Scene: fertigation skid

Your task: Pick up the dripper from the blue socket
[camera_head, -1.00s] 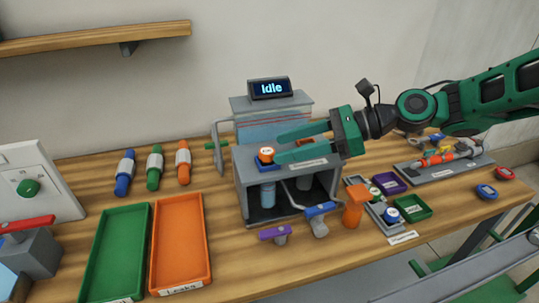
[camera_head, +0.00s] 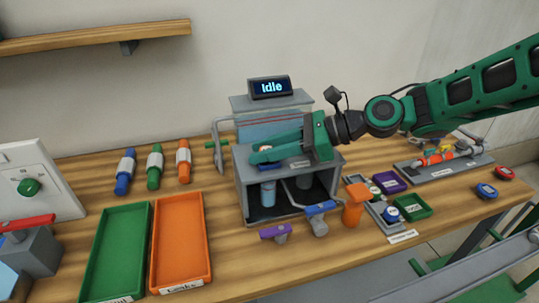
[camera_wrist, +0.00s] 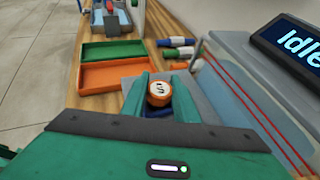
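The dripper (camera_wrist: 159,93) is a short orange cap with a white marked top. It sits upright in the blue socket (camera_wrist: 159,112), on top of the grey skid box (camera_head: 242,177). My gripper (camera_wrist: 160,88) is lowered over the box top, its two green fingers on either side of the dripper. The fingers look open, and I cannot tell whether either one touches the dripper. In the head view my gripper (camera_head: 262,151) reaches in from the right, and its near finger hides most of the dripper and the socket.
The Idle display (camera_head: 270,88) and a clear tank stand behind the box. A green tray (camera_head: 115,252) and an orange tray (camera_head: 181,244) lie to the left. Valve handles and an orange fitting (camera_head: 355,205) stand in front. A grey pipe (camera_head: 217,140) rises at the box's left.

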